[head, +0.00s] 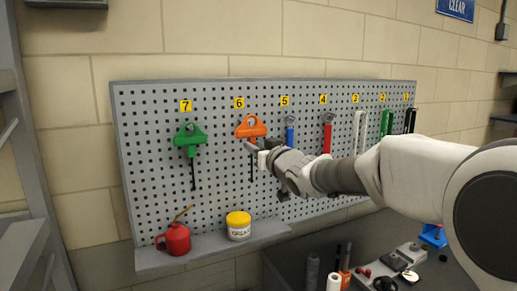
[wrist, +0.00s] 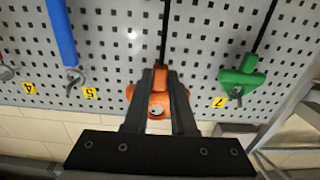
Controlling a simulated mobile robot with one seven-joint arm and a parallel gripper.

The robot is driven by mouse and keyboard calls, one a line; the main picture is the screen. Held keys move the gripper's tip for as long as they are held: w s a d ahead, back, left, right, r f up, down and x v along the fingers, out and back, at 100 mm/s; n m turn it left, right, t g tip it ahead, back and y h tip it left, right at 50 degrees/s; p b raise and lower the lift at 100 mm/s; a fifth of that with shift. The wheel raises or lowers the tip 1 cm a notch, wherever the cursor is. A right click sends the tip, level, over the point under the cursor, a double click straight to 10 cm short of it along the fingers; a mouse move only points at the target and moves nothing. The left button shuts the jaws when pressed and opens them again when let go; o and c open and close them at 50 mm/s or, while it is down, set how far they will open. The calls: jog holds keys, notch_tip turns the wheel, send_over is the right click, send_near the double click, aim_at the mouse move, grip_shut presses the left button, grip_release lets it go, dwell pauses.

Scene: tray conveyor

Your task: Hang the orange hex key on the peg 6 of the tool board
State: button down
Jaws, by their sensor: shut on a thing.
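The orange hex key (head: 251,127) is upright against the tool board (head: 148,150), just below the yellow label 6 (head: 239,103). Its dark shaft points down. My gripper (head: 262,148) comes from the right and is shut on its handle. In the wrist view, which shows the board upside down, both dark fingers (wrist: 160,78) hold the orange handle (wrist: 158,104) from either side. The handle's hole shows between the fingers. Peg 6 itself is hidden, and I cannot tell whether it passes through the hole.
A green hex key (head: 190,138) hangs at 7, left of the orange one. A blue-handled tool (head: 290,134) hangs at 5 and a red one (head: 327,138) at 4. A red oil can (head: 174,240) and a yellow-lidded tub (head: 238,226) stand on the ledge below.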

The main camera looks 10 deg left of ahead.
jog(key=shift+f+x, duration=0.2)
jog(key=shift+x, duration=0.65)
jog(key=shift+f+x, duration=0.2)
jog(key=shift+x, duration=0.7)
jog(key=shift+f+x, duration=0.2)
jog(key=shift+x, duration=0.65)
jog(key=c, duration=0.7)
grip_release()
jog(key=shift+o, duration=0.2)
